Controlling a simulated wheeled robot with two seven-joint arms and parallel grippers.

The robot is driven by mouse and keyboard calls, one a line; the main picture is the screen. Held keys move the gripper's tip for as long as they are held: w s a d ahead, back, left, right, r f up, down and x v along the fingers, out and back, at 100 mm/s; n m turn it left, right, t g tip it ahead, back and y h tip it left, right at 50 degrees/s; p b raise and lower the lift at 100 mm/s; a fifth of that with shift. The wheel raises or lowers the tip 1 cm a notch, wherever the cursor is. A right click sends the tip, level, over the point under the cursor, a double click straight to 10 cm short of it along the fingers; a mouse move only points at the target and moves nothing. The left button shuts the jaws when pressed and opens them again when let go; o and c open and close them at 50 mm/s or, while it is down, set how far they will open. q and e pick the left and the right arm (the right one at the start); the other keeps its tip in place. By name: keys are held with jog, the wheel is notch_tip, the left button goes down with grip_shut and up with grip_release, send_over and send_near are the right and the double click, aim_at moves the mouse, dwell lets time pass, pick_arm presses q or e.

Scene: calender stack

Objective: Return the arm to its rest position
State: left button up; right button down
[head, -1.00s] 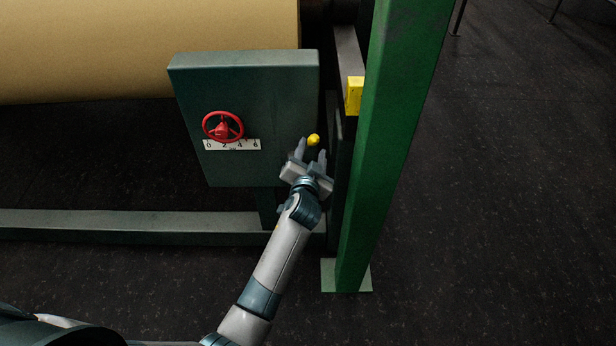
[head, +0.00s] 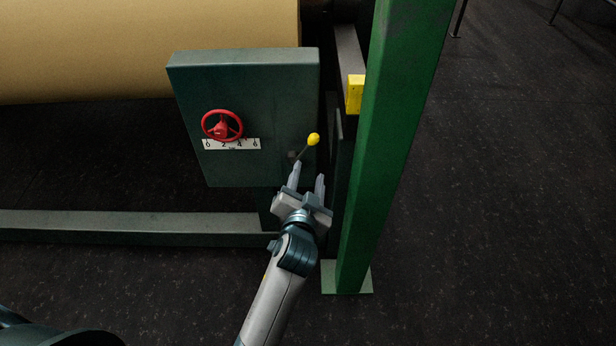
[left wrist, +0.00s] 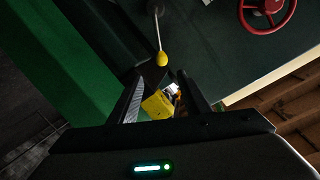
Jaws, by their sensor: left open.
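My left gripper (head: 307,180) is open and empty in the head view, just below a lever with a yellow knob (head: 313,139). The lever slants up to the right from a small dark pivot on the front of the green cabinet (head: 250,85). In the left wrist view the yellow knob (left wrist: 162,59) shows beyond the open fingers (left wrist: 158,95), apart from them. My right gripper is not in view.
A red handwheel (head: 222,126) above a white scale strip (head: 232,144) is on the cabinet. A green post (head: 385,150) stands close to the right of my gripper, with a yellow block (head: 355,95) beside it. A grey beam (head: 130,222) runs low at left. Floor at right is clear.

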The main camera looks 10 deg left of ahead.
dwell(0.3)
pick_arm(q)
jog(key=s+d+f+g+h, duration=0.15)
jog(key=s+f, duration=0.25)
jog(key=f, duration=0.8)
jog(key=s+f+g+h, duration=0.15)
jog(key=s+f, duration=0.35)
jog(key=f, duration=0.6)
jog(key=s+f+g, duration=0.3)
jog(key=s+f, duration=0.1)
jog(key=f, duration=0.8)
jog(key=s+a+f+n+g, duration=0.1)
jog(key=s+a+f, duration=0.3)
jog(key=s+f, duration=0.6)
jog(key=s+a+f+n+g, duration=0.1)
jog(key=s+a+f+g, duration=0.3)
jog(key=s+f, duration=0.6)
jog(key=s+a, duration=0.1)
jog(key=s, duration=0.7)
jog(key=shift+s+f, duration=0.2)
jog(key=shift+s, duration=0.1)
